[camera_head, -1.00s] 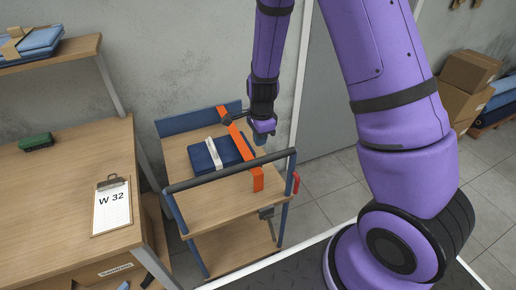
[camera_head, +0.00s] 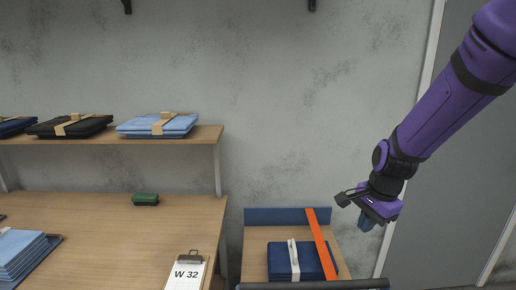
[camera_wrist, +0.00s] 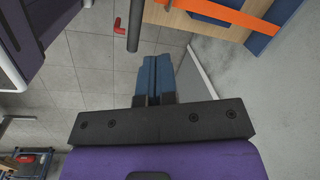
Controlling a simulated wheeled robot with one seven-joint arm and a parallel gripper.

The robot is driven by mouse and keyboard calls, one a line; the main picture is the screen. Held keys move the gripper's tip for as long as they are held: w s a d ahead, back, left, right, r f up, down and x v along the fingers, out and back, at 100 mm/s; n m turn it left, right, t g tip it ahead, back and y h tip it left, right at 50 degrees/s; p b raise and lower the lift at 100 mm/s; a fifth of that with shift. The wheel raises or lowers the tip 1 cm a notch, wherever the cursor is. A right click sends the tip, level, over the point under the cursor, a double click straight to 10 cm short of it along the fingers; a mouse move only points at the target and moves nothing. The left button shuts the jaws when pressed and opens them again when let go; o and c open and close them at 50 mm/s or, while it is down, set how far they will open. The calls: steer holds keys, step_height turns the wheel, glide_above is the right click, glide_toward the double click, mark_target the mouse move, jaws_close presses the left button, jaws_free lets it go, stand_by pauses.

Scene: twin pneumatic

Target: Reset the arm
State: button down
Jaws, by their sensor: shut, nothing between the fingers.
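My purple arm comes in from the upper right in the head view. No object touches the gripper.
The cart (camera_head: 258,238) holds a dark blue folded bundle (camera_head: 308,262) and an orange strap (camera_head: 321,243). A wooden table (camera_head: 90,212) at left carries a green item (camera_head: 145,199) and a clipboard (camera_head: 187,275). Folded bundles lie on the shelf (camera_head: 208,135).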

steer(key=s+d+r+n+t, duration=0.2)
steer(key=s+r+n, duration=0.4)
steer(key=s+r, duration=0.3)
steer(key=s+d+r+n+t+h, duration=0.1)
steer(key=s+r+n+t, duration=0.1)
steer(key=s+r+n, duration=0.5)
steer(key=shift+s+d+r, duration=0.4)
steer(key=shift+s+r, duration=1.15)
steer(key=shift+s, duration=1)
